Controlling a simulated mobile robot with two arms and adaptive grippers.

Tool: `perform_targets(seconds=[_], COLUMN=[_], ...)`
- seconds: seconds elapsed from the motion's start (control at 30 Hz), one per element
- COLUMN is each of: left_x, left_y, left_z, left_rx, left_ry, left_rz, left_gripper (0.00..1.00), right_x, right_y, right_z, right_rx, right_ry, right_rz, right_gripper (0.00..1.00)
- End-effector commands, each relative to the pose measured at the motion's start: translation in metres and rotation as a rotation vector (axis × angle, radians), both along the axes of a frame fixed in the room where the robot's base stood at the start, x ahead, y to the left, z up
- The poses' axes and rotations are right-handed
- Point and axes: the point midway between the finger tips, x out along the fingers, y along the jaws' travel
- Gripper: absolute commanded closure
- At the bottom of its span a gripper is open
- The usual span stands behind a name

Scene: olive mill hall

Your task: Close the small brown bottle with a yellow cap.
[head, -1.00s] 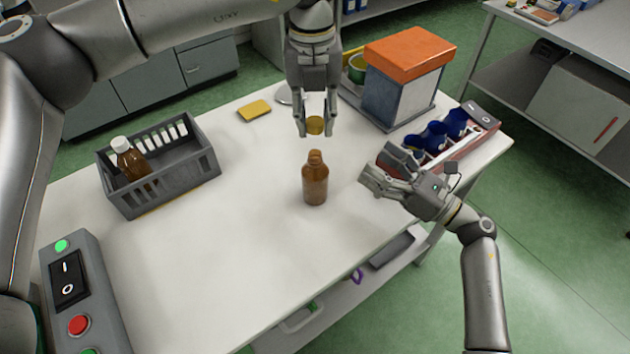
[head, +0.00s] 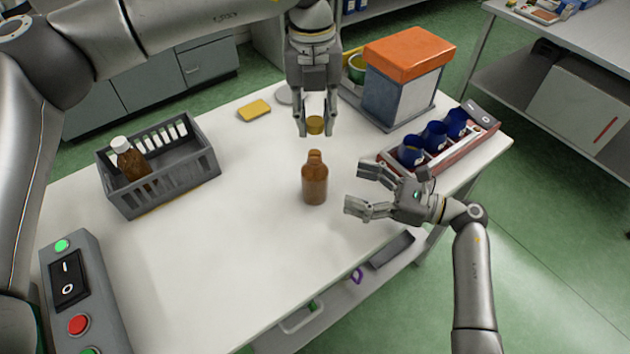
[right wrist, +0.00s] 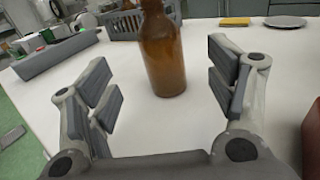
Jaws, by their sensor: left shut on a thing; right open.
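The small brown bottle (head: 314,182) stands upright and uncapped on the white table. It also shows in the right wrist view (right wrist: 163,52), ahead of the open fingers, its top cut off. My left gripper (head: 315,128) points down above the bottle and is shut on the yellow cap (head: 315,125). A gap shows between the cap and the bottle's mouth. My right gripper (head: 357,191) is open and empty to the right of the bottle, its fingers facing it. The right gripper (right wrist: 170,95) frames the bottle between its fingers, without touching it.
A grey crate (head: 182,186) holding a brown bottle with a white cap (head: 125,146) stands left. A rack with blue cups (head: 436,134) and an orange-lidded box (head: 408,80) stand right. A yellow sponge (head: 254,110) lies behind.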

Motion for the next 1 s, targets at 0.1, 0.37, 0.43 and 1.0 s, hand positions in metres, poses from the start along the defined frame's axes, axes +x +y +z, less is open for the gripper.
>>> perform_targets(seconds=[0.1,0.37,0.43,1.0], left_x=[0.000,0.000,0.000,0.000], left_y=[0.000,0.000,0.000,0.000], left_z=[0.000,0.000,0.000,0.000], left_rx=[0.000,0.000,0.000,0.000], left_ry=[0.000,0.000,0.000,0.000], left_rz=[0.000,0.000,0.000,0.000], left_gripper=[0.81,0.81,0.81,0.81], right_x=[0.008,0.025,0.028,0.034], right_y=[0.023,0.068,0.076,0.092], right_z=[0.001,0.002,0.001,0.000], right_rx=[0.006,0.004,0.004,0.000], right_ry=[-0.001,0.000,0.002,0.000], right_rz=[0.000,0.000,-0.001,-0.002], right_gripper=[0.22,0.22,0.22,0.26])
